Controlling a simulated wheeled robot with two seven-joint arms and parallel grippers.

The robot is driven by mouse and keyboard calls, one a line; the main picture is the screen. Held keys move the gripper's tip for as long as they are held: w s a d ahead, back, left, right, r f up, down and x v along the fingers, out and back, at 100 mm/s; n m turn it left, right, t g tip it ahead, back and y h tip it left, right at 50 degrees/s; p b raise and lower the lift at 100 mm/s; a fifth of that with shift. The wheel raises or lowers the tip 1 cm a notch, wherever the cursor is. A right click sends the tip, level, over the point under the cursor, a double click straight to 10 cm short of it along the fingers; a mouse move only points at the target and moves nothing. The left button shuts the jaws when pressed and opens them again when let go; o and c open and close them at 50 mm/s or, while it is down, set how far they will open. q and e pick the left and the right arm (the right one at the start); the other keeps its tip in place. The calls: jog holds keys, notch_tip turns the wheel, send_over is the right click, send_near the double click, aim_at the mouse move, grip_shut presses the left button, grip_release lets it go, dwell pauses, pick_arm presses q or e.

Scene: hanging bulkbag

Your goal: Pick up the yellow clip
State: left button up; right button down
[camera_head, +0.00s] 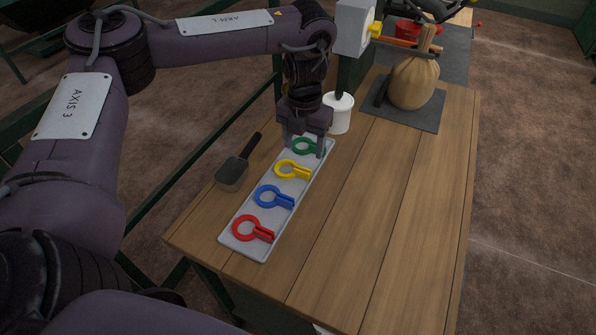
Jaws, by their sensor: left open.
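The yellow clip (290,169) lies in a long pale grey tray (241,246), ring end to the left. It sits between the green clip (303,146) and the blue clip (272,197); the red clip (252,229) lies at the near end. My left gripper (305,150) points down over the far end of the tray, with its jaws open. Its fingers stand either side of the green clip, just beyond the yellow clip. I cannot tell whether they touch the green clip. The yellow clip is in full view. My right gripper is not in view.
A dark-handled scoop (233,172) lies left of the tray. A white cup (338,113) stands behind it. A tied tan bag (414,82) sits on a dark mat (405,117) at the back. The wooden table (385,215) is clear on the right.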

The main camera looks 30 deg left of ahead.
aim_at(303, 170)
pick_arm(q)
jog(key=f, duration=0.7)
jog(key=shift+s+d, duration=0.1)
jog(key=shift+s, duration=0.2)
jog(key=shift+c, duration=0.3)
jog(key=c, duration=0.9)
